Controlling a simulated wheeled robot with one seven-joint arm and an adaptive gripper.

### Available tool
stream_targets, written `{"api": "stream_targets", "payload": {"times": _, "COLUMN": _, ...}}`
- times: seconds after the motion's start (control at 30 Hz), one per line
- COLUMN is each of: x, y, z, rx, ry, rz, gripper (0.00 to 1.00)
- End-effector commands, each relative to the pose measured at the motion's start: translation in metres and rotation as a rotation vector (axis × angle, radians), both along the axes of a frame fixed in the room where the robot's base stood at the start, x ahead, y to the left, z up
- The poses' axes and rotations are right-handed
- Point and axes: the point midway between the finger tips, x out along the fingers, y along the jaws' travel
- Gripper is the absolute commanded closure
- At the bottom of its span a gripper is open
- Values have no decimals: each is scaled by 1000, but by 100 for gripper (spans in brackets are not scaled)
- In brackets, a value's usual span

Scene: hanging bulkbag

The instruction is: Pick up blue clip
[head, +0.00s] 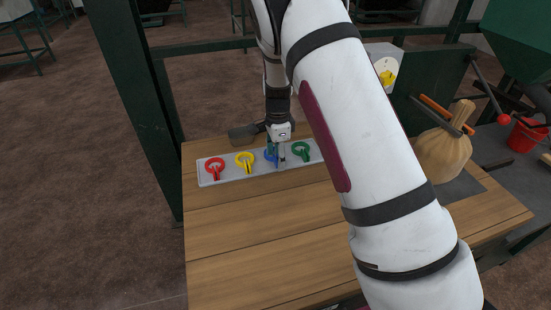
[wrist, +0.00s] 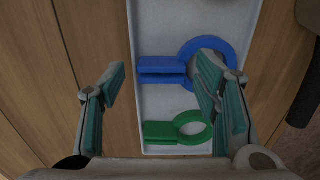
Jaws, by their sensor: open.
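The blue clip (wrist: 162,70) lies flat in a pale grey tray (head: 232,176) on the wooden table. It has a ring at one end and a two-pronged tail. In the head view the blue clip (head: 268,154) is partly hidden by my gripper (head: 281,160). In the wrist view my open gripper (wrist: 165,85) has one finger left of the clip's tail and the other overlapping part of its ring. I cannot tell the height of the fingertips above the clip.
A green clip (head: 302,150) lies right of the blue one. A yellow clip (head: 245,161) and a red clip (head: 214,167) lie to its left. A tied sack (head: 444,152) stands at the right. The front of the wooden table (head: 260,240) is clear.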

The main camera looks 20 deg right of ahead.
Motion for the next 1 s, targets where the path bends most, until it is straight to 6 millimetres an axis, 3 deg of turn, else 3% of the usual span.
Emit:
{"api": "stream_targets", "payload": {"times": 0.1, "x": 0, "y": 0, "z": 0, "rx": 0, "ry": 0, "rz": 0, "gripper": 43}}
{"api": "stream_targets", "payload": {"times": 0.3, "x": 0, "y": 0, "z": 1, "rx": 0, "ry": 0, "rz": 0, "gripper": 82}}
{"api": "stream_targets", "payload": {"times": 0.73, "x": 0, "y": 0, "z": 4, "rx": 0, "ry": 0, "rz": 0, "gripper": 82}}
{"api": "stream_targets", "payload": {"times": 1.0, "x": 1, "y": 1, "z": 31, "rx": 1, "ry": -3, "rz": 0, "gripper": 82}}
